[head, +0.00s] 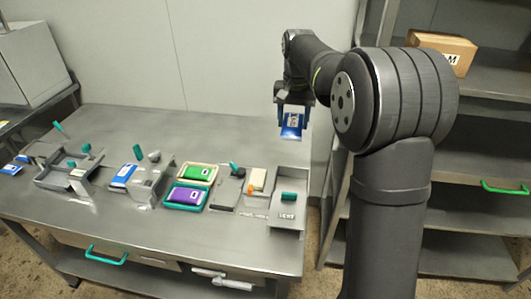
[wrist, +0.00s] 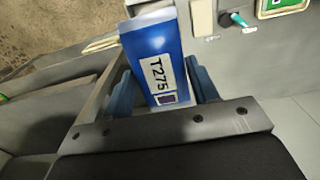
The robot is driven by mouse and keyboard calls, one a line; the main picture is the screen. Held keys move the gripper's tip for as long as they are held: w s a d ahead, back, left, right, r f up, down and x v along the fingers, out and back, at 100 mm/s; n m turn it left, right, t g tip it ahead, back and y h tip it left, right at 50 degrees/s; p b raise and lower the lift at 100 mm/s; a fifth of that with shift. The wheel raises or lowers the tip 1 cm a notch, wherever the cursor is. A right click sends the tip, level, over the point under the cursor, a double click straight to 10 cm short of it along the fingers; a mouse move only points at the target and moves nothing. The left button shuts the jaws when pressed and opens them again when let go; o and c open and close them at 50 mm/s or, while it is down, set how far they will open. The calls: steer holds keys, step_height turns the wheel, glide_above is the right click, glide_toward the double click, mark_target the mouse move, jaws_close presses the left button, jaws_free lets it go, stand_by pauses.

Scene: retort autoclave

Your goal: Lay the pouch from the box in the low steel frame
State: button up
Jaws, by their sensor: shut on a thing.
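My gripper (head: 291,112) is shut on a blue pouch (head: 291,132) and holds it in the air above the back right end of the steel table. In the wrist view the pouch (wrist: 150,42) sits between the two blue fingers, with a white label reading T275. A steel box (head: 289,230) with a teal piece inside stands at the table's right end, below my gripper. A low grey steel frame (head: 48,183) with raised walls lies at the left of the table, well away from my gripper.
A green pouch (head: 196,173) and a purple pouch (head: 186,195) lie in trays mid-table. A blue-and-white pack (head: 123,176) lies beside a steel block. A cream block (head: 257,178) is near the box. The table's back strip is clear. Shelving with a carton (head: 441,50) stands at right.

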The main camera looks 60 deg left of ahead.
steer(key=s+a+f, duration=0.3)
steer(key=s+f, duration=0.6)
steer(key=f, duration=0.5)
glide_above(227, 194)
steer(key=shift+g+h, duration=0.3)
step_height(227, 194, down, 7)
steer(key=shift+w+a+f, duration=0.1)
steer(key=shift+f, duration=1.95)
steer(key=shift+f, duration=0.15)
steer(key=o, duration=1.2)
steer(key=r, duration=1.2)
steer(key=shift+w+a+r, duration=0.15)
steer(key=shift+w+a, duration=0.25)
